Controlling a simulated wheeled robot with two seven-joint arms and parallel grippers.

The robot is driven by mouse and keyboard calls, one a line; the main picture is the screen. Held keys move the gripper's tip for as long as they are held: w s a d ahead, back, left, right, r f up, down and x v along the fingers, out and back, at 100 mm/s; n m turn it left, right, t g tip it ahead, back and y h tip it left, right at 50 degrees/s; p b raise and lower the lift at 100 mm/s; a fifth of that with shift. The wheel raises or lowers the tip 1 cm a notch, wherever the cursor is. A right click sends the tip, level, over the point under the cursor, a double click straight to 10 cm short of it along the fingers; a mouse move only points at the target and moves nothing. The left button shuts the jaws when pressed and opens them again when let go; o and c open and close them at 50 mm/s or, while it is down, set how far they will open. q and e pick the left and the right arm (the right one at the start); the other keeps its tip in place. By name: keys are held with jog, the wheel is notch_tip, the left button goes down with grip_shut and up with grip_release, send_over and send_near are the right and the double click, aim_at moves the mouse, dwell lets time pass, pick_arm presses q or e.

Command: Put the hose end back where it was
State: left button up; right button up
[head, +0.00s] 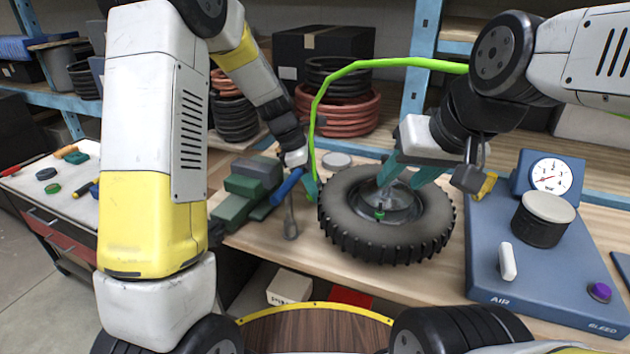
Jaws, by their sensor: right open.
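The bright green hose (390,63) comes out from behind my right arm, arches left and hangs down to my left gripper (309,188). Its lower end is beside or between the teal fingers there; I cannot tell whether they hold it. A black tyre (338,222) on a grey hub (398,213) lies flat on the bench, just right of that gripper. A small green piece (379,215) shows at the hub. My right gripper (401,180) is over the hub, its teal fingers spread, with nothing visible between them.
A blue air panel (520,285) with a gauge (551,175), black knob and white lever stands right of the tyre. Green and grey blocks (240,200) and a blue-handled tool (289,187) are left of it. Coiled hoses (355,115) and a black box (322,43) stand behind.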

pick_arm(q)
jog(key=c, duration=1.1)
grip_shut()
jog(key=shift+r, duration=0.1)
